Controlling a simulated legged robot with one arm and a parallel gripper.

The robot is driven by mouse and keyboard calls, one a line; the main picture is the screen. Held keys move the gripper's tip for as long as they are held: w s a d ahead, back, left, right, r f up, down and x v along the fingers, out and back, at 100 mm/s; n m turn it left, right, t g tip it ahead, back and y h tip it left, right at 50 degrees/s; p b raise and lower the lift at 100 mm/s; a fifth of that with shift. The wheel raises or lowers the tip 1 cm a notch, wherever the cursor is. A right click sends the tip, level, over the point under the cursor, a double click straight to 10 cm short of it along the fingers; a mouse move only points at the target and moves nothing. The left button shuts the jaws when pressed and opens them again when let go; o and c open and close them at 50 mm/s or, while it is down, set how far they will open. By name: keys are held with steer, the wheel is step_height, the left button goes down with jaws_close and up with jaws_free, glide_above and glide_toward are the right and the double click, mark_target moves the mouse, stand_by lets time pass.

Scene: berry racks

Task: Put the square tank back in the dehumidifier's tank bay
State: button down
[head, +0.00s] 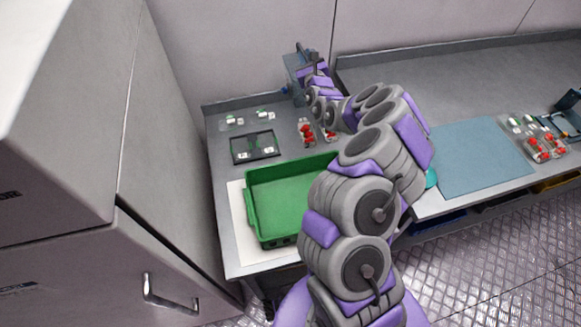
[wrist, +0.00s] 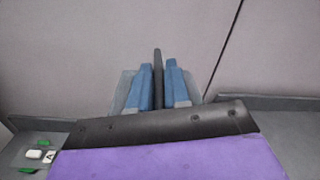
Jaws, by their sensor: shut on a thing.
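My gripper (wrist: 158,68) shows two blue fingers in the wrist view, closed on either side of a thin, dark upright piece. A translucent grey-blue body, which looks like the square tank (wrist: 123,92), shows behind and on both sides of the fingers. In the head view a grey-blue box shape, likely the same tank (head: 293,66), is at the far end of my arm, by the back wall. My arm and wrist hide much of it. I cannot make out the dehumidifier or its tank bay in either view.
A green crate (head: 253,205) stands on the left counter. Behind it are a black tray (head: 254,147) and clear punnets with red berries (head: 306,131). A blue-grey mat (head: 482,157) and more punnets (head: 541,150) lie on the right counter. A tall grey cabinet (head: 60,130) stands at left.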

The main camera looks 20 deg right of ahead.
steer(key=shift+m, duration=0.4)
steer(key=d+f, duration=0.1)
steer(key=f, duration=0.2)
steer(key=d+f+b, duration=0.1)
steer(key=d+f, duration=0.1)
steer(key=f, duration=0.1)
steer(key=d+f+b, duration=0.1)
steer(key=f, duration=0.2)
steer(key=shift+s+d+f, duration=0.1)
steer(key=shift+d+f, duration=0.15)
steer(key=shift+f, duration=0.15)
steer(key=shift+a+f, duration=0.1)
steer(key=shift+a, duration=0.05)
steer(key=c, duration=1.1)
jaws_free()
steer(key=shift+d, duration=0.35)
steer(key=shift+a, duration=0.25)
steer(key=s+p, duration=0.4)
steer(key=s, duration=0.8)
steer(key=shift+a+f, duration=0.15)
steer(key=shift+a, duration=0.05)
